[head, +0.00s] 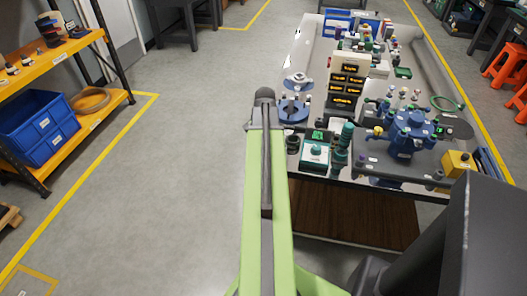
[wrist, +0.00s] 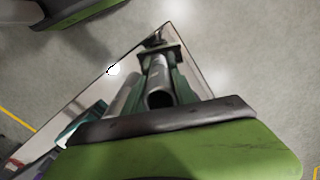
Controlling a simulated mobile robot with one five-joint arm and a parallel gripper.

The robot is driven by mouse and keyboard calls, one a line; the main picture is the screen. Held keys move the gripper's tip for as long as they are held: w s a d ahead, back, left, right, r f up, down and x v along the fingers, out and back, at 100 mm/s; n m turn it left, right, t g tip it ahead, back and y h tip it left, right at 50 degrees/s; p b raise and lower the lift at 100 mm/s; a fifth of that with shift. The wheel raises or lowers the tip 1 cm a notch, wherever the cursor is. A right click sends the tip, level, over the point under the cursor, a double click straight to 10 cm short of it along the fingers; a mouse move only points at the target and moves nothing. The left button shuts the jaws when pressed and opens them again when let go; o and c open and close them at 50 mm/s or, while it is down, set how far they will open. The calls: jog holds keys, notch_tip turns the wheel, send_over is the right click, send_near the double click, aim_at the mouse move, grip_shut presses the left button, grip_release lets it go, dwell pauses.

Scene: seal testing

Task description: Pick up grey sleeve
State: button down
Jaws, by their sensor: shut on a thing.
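In the wrist view a grey sleeve (wrist: 159,82), a hollow tube with a dark open end facing the camera, sits between the fingers of my gripper (wrist: 162,62). The gripper is shut on it. The far end of the sleeve is hard to make out. In the head view my arm reaches forward beside the left edge of the bench, and its own links hide the gripper and the sleeve.
The crowded bench (head: 345,184) is to the right, with a blue flanged part (head: 294,110), a teal-and-white device (head: 315,152) and a blue valve block (head: 408,132) near its front. Orange shelving (head: 95,115) stands at the left. The floor between is clear.

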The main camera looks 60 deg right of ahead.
dwell(0.3)
notch_tip(320, 180, up, 10)
jog(key=p, duration=1)
